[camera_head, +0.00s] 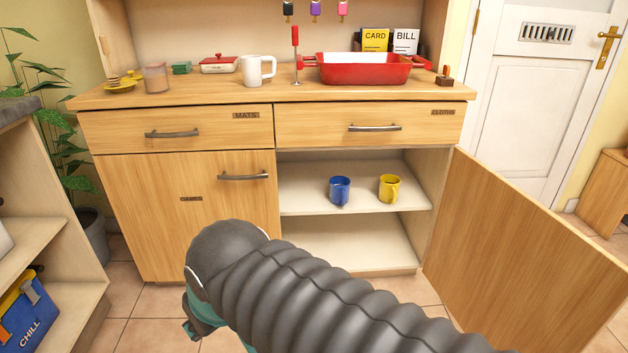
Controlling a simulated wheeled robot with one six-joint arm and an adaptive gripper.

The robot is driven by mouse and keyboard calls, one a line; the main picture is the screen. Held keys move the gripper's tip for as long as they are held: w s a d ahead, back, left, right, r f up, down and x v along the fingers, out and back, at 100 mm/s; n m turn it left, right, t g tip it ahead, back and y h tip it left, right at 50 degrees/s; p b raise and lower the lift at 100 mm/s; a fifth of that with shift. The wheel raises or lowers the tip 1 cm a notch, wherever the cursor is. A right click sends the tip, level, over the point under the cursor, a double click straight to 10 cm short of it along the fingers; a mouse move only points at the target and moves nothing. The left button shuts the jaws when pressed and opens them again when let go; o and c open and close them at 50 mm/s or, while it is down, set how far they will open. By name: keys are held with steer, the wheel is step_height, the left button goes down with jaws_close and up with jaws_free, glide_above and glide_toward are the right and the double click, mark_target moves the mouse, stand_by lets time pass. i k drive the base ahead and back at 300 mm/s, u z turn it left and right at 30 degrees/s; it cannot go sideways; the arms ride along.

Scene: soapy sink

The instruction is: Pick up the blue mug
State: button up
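The blue mug (340,190) stands upright on the upper shelf (305,201) inside the open right side of the wooden cabinet. A yellow mug (389,188) stands to its right on the same shelf, apart from it. My dark ribbed arm crosses the lower middle of the view, in front of and below the cabinet. Only part of my gripper (192,326) shows at the lower left of the arm, well away from the blue mug. Its fingers are mostly hidden, so I cannot tell whether it is open or shut.
The cabinet door (520,240) is swung open to the right. The lower shelf (350,242) looks empty. On the countertop stand a white mug (257,71), a red baking dish (362,74) and several small items. A shelf unit (50,240) stands at the left.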

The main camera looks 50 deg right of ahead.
mark_target(340, 194)
steer(key=i, duration=1.55)
steer(key=z, duration=3.7)
